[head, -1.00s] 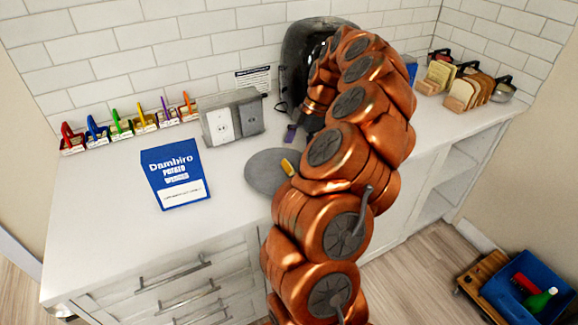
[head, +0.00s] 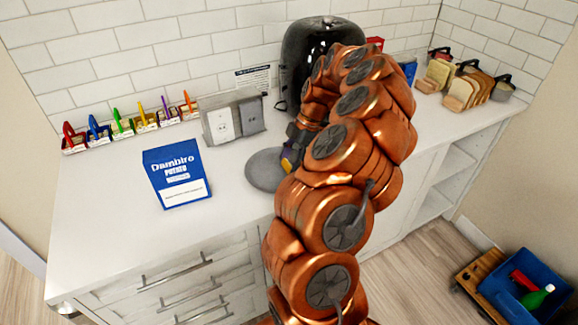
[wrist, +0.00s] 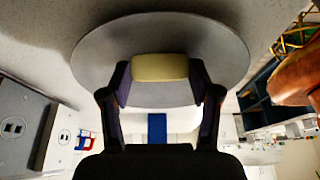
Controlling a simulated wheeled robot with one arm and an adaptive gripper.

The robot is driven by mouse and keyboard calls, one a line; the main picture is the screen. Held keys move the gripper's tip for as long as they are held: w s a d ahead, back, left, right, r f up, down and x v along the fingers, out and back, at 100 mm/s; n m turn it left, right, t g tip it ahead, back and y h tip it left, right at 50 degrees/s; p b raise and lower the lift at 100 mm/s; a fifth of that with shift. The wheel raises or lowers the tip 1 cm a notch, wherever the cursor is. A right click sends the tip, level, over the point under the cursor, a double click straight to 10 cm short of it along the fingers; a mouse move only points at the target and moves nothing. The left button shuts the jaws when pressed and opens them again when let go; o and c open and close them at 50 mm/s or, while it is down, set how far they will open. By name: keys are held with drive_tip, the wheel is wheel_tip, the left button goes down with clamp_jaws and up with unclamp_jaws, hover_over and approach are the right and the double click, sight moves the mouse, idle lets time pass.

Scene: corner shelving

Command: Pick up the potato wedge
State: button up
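The potato wedge (wrist: 160,67) is a small yellow block over the round grey plate (wrist: 160,28) in the wrist view. In the head view the plate (head: 262,170) lies on the white counter, and the wedge is mostly hidden by my arm. My gripper (wrist: 160,82) has one purple-tipped finger at each end of the wedge. I see no clear gap between fingertips and wedge, but cannot tell whether they press on it. The wedge appears at plate level.
A grey outlet box (head: 233,117) stands behind the plate. A black rounded appliance (head: 312,45) is against the wall. Several coloured clips (head: 120,122) line the back left. Bread slices in holders (head: 463,85) stand at right. The front left counter is clear.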

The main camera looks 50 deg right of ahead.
drive_tip(key=shift+c, duration=1.4)
